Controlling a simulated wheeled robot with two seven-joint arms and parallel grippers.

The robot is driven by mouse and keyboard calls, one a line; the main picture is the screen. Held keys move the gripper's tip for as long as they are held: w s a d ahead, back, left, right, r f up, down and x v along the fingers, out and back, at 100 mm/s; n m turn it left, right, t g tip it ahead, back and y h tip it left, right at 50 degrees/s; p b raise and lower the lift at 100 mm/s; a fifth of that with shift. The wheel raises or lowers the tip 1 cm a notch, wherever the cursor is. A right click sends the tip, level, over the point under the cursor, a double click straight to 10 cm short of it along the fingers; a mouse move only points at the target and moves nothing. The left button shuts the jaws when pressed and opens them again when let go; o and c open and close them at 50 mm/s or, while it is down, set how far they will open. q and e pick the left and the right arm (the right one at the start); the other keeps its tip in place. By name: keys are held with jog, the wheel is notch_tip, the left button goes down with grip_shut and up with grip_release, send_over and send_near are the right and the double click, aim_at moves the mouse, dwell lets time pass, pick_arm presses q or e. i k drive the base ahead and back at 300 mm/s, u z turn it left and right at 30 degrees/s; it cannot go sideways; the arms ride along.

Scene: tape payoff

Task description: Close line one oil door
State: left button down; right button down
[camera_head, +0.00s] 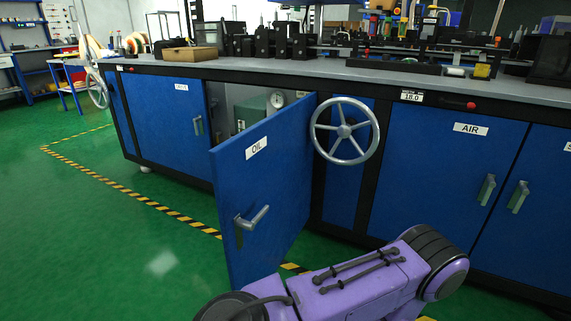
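The blue oil door (265,190) with its white "OIL" label stands swung open from the cabinet, hinged on its right side. Its metal lever handle (250,222) faces outward on the door's free left part. Behind it the cabinet opening (225,108) shows a pale interior with a round gauge (277,99). A purple arm section of mine (365,285) crosses the bottom right, in front of the door's lower edge. Neither gripper's fingers show in this view, and I cannot tell whether the arm touches the door.
A handwheel (345,130) juts out right of the door's hinge. The shut "AIR" door (440,170) is farther right. The worktop (350,70) holds black fixtures. Green floor (90,240) is clear at left, with a yellow-black striped line (125,193).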

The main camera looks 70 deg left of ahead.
aim_at(270, 162)
jog(key=i, duration=1.3)
jog(key=u, duration=2.8)
